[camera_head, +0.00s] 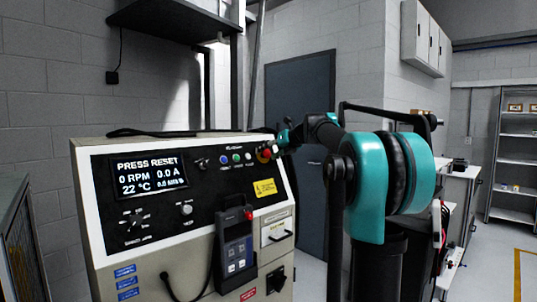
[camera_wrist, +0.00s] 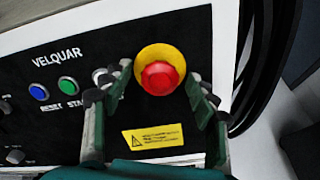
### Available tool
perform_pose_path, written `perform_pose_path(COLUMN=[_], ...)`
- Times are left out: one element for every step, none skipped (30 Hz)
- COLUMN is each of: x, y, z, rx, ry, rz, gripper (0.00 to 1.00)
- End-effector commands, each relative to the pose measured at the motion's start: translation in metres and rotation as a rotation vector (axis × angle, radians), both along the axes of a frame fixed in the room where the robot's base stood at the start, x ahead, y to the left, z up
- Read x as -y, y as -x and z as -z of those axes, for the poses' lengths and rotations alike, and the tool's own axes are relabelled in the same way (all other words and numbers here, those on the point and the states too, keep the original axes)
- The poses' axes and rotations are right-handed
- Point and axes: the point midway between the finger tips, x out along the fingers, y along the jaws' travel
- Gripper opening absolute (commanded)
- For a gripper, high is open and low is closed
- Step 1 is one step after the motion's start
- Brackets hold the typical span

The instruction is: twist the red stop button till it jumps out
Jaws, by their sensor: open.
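The red stop button (camera_wrist: 160,77) is a round mushroom head on a yellow ring (camera_wrist: 148,54), on the black panel of the test console. In the head view the red stop button (camera_head: 265,154) is at the panel's upper right, partly hidden by my gripper (camera_head: 277,149). In the wrist view my gripper (camera_wrist: 158,98) is open, with one finger on each side of the button. Gaps show between the fingers and the red head; whether either touches it is not clear.
Blue (camera_wrist: 38,91) and green (camera_wrist: 67,85) buttons sit left of my fingers. A yellow warning label (camera_wrist: 153,137) is below the button. The console display (camera_head: 150,176) reads "PRESS RESET". A handheld pendant (camera_head: 235,254) hangs on the console front. Black cables (camera_wrist: 272,60) run beyond the panel's right edge.

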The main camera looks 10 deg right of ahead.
Motion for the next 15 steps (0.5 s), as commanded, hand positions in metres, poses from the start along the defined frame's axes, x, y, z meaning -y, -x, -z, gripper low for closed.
perform_pose_path(x=[0.0,0.0,0.0,0.0,0.0,0.001,0.001,0.002,0.003,0.004,0.005,0.007,0.008,0.009,0.011], y=[0.0,0.0,0.0,0.0,0.0,0.001,0.002,0.003,0.004,0.005,0.007,0.009,0.011,0.012,0.014], z=[0.0,0.0,0.0,0.0,0.0,-0.001,-0.001,-0.002,-0.002,-0.003,-0.004,-0.005,-0.006,-0.007,-0.009], rx=[0.0,0.0,0.0,0.0,0.0,0.0,0.0,0.0,0.0,0.0,0.0,0.0,0.0,0.0,-0.001], ry=[0.0,0.0,0.0,0.0,0.0,0.0,0.0,0.0,0.0,0.001,0.001,0.001,0.001,0.001,0.0], rz=[0.0,0.0,0.0,0.0,0.0,0.0,0.0,0.0,0.0,0.001,0.001,0.001,0.001,0.001,0.001], gripper=[0.59,0.59,0.59,0.59,0.59,0.59,0.59,0.59,0.59,0.59,0.59,0.59,0.59,0.59,0.59])
